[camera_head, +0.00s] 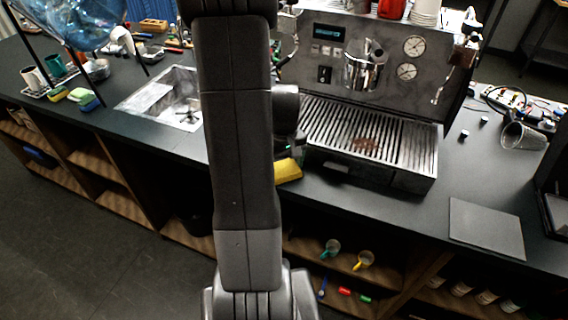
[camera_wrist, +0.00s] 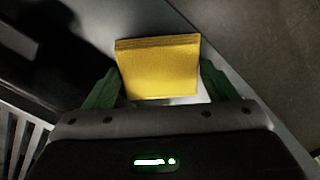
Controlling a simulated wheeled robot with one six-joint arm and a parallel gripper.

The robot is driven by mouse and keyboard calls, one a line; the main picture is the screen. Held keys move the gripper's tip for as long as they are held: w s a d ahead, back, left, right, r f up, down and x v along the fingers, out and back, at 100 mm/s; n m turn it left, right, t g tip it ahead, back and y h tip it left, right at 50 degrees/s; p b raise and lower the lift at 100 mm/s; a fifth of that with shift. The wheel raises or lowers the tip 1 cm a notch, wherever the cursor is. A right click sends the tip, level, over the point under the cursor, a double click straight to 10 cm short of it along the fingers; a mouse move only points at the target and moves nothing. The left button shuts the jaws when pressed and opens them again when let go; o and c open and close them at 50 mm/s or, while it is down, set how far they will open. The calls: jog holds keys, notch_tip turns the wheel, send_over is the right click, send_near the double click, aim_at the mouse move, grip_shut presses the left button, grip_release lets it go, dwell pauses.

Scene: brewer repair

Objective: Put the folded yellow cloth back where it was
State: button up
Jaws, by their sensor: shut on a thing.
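The folded yellow cloth (camera_head: 288,171) shows just right of my arm in the head view, near the counter's front edge and left of the espresso machine's drip tray. In the wrist view the cloth (camera_wrist: 158,72) is a flat yellow block with layered folds along its far edge. My gripper (camera_wrist: 159,67) has a green finger on each side of the cloth and is shut on it. In the head view my arm hides most of the gripper. I cannot tell whether the cloth touches the counter.
The espresso machine (camera_head: 372,60) with its slatted drip tray (camera_head: 365,135) stands right of my arm. A sink (camera_head: 172,95) is to the left. A dark flat mat (camera_head: 486,228) lies at right. Sponges (camera_head: 80,95) lie at far left. The shelf below holds mugs (camera_head: 363,260).

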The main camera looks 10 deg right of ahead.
aim_at(284, 168)
jog(key=shift+f, duration=0.2)
jog(key=o, duration=0.9)
jog(key=shift+r, duration=0.1)
jog(key=shift+c, duration=0.2)
notch_tip(284, 168, up, 12)
jog(key=shift+r, duration=0.1)
